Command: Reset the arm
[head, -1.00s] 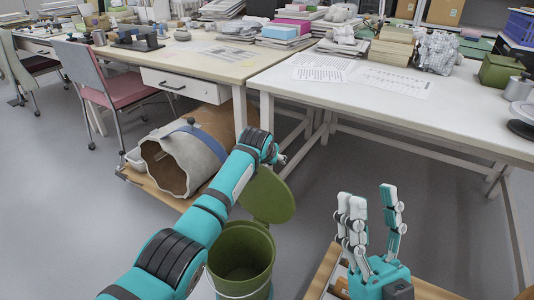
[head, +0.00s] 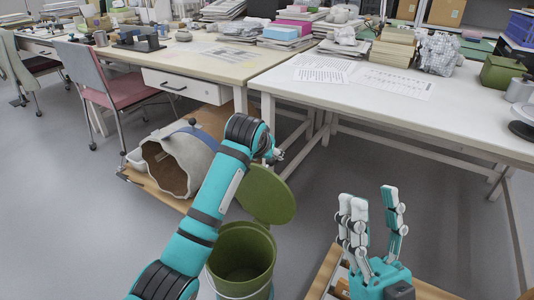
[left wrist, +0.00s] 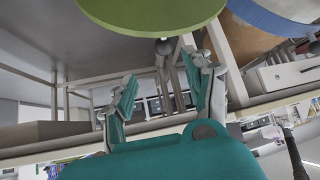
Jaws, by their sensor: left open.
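My left arm reaches up from the bottom of the head view. Its gripper (head: 275,156) is small there, partly hidden behind the wrist, above the green bin's lid. In the left wrist view my left gripper (left wrist: 162,88) has its two fingers spread apart with nothing between them. My right gripper (head: 370,195) is at the lower right of the head view, pointing up, with its fingers apart and empty. It is in front of the white table (head: 420,125), clear of it.
An open green bin (head: 243,255) with its lid (head: 266,195) raised stands beside and below my left arm. A large broken vessel (head: 178,165) lies on a low wooden board behind the arm. A red chair (head: 125,90) is at the left. Grey floor is clear between bin and table.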

